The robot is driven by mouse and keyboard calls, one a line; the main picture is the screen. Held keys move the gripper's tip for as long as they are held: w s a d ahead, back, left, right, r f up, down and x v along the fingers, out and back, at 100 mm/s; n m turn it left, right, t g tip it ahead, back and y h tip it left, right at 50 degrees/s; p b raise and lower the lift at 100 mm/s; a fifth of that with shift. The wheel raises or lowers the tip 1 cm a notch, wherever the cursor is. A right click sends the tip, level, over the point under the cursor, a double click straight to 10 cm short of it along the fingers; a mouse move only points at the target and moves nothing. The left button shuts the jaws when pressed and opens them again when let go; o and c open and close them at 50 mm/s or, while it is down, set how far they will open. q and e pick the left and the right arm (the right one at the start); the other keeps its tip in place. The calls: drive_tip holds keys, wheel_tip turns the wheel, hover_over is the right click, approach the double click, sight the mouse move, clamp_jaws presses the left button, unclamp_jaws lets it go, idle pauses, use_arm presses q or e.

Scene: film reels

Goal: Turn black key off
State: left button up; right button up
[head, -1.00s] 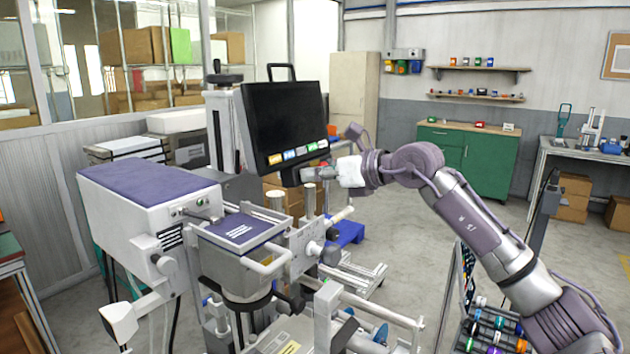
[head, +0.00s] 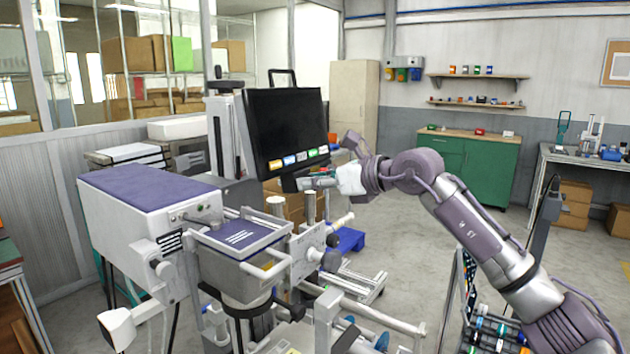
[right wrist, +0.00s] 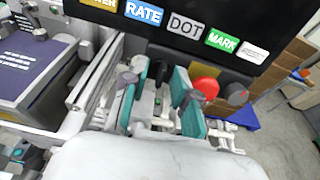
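The machine's monitor (head: 285,122) has a row of labels along its lower edge, reading RATE (right wrist: 143,12), DOT (right wrist: 186,26) and MARK (right wrist: 221,41) in the right wrist view. My right gripper (head: 317,183) is just below the monitor's lower right corner. In the right wrist view its teal-padded fingers (right wrist: 160,100) are apart, with nothing clearly held between them. A small dark part (right wrist: 157,70) shows past the gap; I cannot tell whether it is the black key. A red knob (right wrist: 206,86) and a dark grey knob (right wrist: 236,95) are beside the right finger. My left gripper is not in view.
The machine's white housing with a purple top (head: 150,185) and an open-topped box (head: 240,232) stand left of my gripper. Metal rails and posts (head: 370,312) lie below. A rack of bottles (head: 495,328) is at the lower right. The floor behind my right arm is open.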

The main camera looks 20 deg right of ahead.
drive_tip(key=v, duration=1.2)
idle(0.5)
